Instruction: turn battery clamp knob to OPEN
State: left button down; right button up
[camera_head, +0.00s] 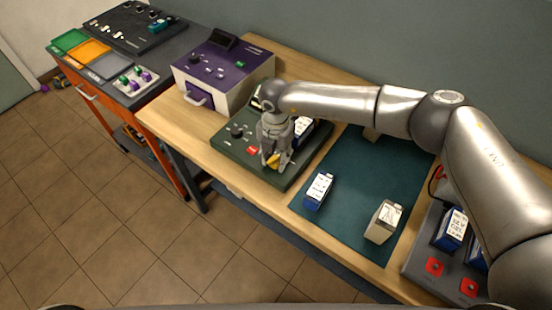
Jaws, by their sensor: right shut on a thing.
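A dark green clamp panel (224,141) lies on the wooden bench. It carries a black knob (236,131), a red patch (252,150) and a blue and white battery (301,126), partly hidden by my arm. My right gripper (274,158) points down over the panel's front part. Its fingers are shut on a small yellow knob (273,160), mostly hidden between them. The knob's markings and its exact angle are too small to read. My left gripper is not in view.
A teal mat (343,220) to the right holds a blue battery (318,191) and a beige battery (383,221). A purple and white box (223,72) stands behind left. A grey charger (420,251) with red buttons sits at right. My right arm spans the bench's back.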

aim_at(276, 157)
jog(key=n+b, duration=0.7)
jog(key=b, duration=0.2)
jog(key=n+b, duration=0.4)
jog(key=b, duration=0.1)
jog(key=shift+f+n, duration=0.3)
jog(key=shift+f, duration=0.1)
jog(key=shift+o, duration=0.5)
jog(key=n+b, duration=0.2)
jog(key=shift+s+r+n+b, duration=0.1)
jog(key=shift+r+n+b, duration=0.05)
jog(key=shift+n+b, duration=0.2)
jog(key=shift+o, duration=0.5)
jog(key=shift+r+n+b, duration=0.15)
jog(key=shift+n+b, duration=0.35)
jog(key=shift+n, duration=0.35)
jog(key=shift+r, duration=0.1)
jog(key=o, duration=0.9)
jog(key=shift+r, duration=0.1)
notch_tip(276, 157, up, 12)
jog(key=shift+f, duration=0.1)
